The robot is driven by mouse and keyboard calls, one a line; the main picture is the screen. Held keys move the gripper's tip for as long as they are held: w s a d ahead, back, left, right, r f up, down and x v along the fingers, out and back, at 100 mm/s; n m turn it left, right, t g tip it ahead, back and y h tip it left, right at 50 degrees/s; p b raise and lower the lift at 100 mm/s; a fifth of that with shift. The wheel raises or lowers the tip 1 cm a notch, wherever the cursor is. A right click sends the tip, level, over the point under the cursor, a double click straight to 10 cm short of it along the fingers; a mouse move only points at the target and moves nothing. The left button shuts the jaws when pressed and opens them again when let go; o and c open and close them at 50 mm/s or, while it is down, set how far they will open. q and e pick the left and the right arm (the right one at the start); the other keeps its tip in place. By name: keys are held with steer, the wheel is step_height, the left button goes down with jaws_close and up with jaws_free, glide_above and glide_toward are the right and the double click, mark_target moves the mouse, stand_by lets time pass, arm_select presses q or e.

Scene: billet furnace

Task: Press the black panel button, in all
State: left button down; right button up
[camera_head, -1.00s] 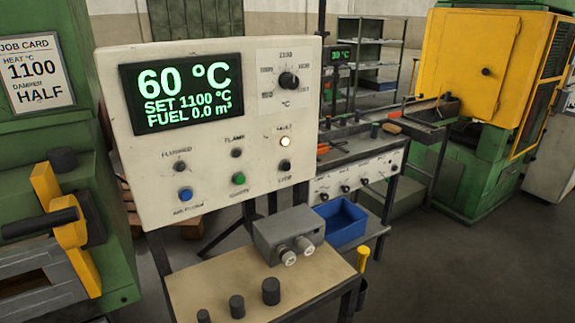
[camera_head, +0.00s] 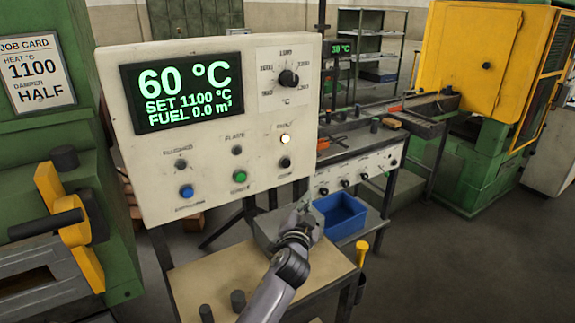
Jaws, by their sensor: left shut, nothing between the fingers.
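The black button (camera_head: 285,162) sits at the lower right of the cream control panel (camera_head: 150,80), below a lit white lamp (camera_head: 285,139). A green button (camera_head: 239,176) and a blue button (camera_head: 186,191) are to its left. My left gripper (camera_head: 306,203) is shut and empty. In the picture it is below and slightly right of the black button, apart from it, over the grey box on the small table. My right gripper is not in view.
The panel display (camera_head: 182,92) reads 60 °C, SET 1100 °C, FUEL 0.0 m³. A dial (camera_head: 288,79) is at its upper right. A blue bin (camera_head: 340,217) stands right of my gripper. A small table (camera_head: 205,275) with dark pegs lies below the panel.

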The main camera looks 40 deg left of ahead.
mark_target(286, 164)
arm_select(q)
steer(key=shift+m+t, duration=0.6)
steer(key=shift+t, duration=0.3)
steer(key=w+r, duration=0.1)
steer(key=r, duration=0.1)
steer(key=w+r, duration=0.2)
steer(key=shift+w+a+r, duration=0.1)
steer(key=shift+a+r, duration=0.05)
steer(key=shift+r, duration=0.05)
steer(key=w+a, duration=0.3)
steer(key=a, duration=0.5)
steer(key=shift+w, duration=0.2)
steer(key=shift+a, duration=0.2)
steer(key=shift+w+a, duration=0.15)
steer(key=shift+a, duration=0.1)
